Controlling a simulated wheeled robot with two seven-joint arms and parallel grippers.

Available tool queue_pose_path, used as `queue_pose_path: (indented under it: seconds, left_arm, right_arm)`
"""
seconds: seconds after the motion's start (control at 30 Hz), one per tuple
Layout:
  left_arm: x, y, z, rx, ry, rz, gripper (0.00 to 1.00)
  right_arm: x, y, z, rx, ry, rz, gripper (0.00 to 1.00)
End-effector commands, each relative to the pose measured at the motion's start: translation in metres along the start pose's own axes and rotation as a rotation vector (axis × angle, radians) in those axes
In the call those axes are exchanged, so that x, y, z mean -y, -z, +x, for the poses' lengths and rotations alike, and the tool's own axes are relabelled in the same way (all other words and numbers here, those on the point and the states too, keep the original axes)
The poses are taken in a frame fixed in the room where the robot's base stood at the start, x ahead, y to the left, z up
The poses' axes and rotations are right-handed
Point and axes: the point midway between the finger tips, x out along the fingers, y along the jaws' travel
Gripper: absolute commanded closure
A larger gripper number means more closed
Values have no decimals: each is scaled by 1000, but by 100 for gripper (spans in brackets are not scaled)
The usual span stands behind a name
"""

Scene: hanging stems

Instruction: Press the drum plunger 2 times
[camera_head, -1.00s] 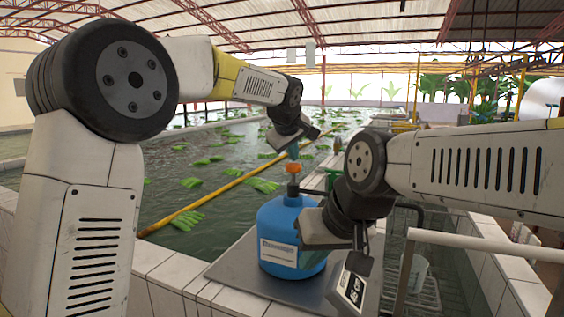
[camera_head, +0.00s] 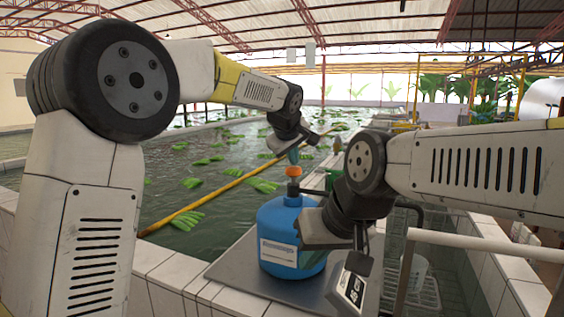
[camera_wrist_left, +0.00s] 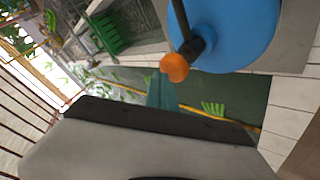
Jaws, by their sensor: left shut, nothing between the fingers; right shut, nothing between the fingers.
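The blue drum (camera_head: 275,222) stands upright on a grey metal plate, with a white label on its front. Its orange plunger cap (camera_head: 293,171) sits on a dark neck at the top. My left gripper (camera_head: 293,154) is shut and points down just above the cap; I cannot tell whether it touches. In the left wrist view the orange cap (camera_wrist_left: 174,67) and blue drum (camera_wrist_left: 238,28) show beside the teal fingertips (camera_wrist_left: 162,92). My right gripper (camera_head: 318,230) is shut and empty, low in front of the drum's right side, partly covering it.
The metal plate (camera_head: 235,270) rests on a white tiled ledge (camera_head: 150,265). Behind is a water basin with green bunches (camera_head: 262,186) and a yellow pole (camera_head: 215,199). A pale rail (camera_head: 480,243) runs at right.

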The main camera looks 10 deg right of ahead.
Motion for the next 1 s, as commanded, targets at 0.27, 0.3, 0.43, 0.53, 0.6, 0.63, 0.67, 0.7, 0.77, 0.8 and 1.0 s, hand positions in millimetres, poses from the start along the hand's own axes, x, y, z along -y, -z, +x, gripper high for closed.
queue_pose_path:
  seconds: [0.27, 0.3, 0.43, 0.53, 0.6, 0.63, 0.67, 0.7, 0.77, 0.8, 1.0]
  left_arm:
    - [4, -4, 4, 4, 6, 1, 100]
    - [4, -4, 5, 4, 6, 1, 100]
    - [5, -5, 6, 5, 7, 0, 100]
    - [6, -6, 7, 5, 8, 0, 100]
    - [7, -6, 7, 5, 8, 0, 100]
    - [7, -6, 7, 5, 8, 0, 100]
    - [6, -6, 7, 5, 8, 0, 100]
    - [6, -6, 7, 5, 8, 0, 100]
    - [6, -5, 7, 5, 8, 0, 100]
    - [5, -5, 6, 4, 8, 0, 100]
    - [0, 1, -1, 3, 7, 0, 100]
  right_arm:
    - [0, 0, 0, 0, 0, 0, 100]
    - [0, 0, 0, 0, 0, 0, 100]
    - [0, 0, 0, 0, 0, 0, 100]
    - [0, 0, 0, 0, 0, 0, 100]
    - [0, 0, 0, 0, 0, 0, 100]
    - [0, 0, 0, 0, 0, 0, 100]
    - [0, 0, 0, 0, 0, 0, 100]
    - [0, 0, 0, 0, 0, 0, 100]
    - [0, 0, 0, 0, 0, 0, 100]
    - [0, 0, 0, 0, 0, 0, 100]
    - [0, 0, 0, 0, 0, 0, 100]
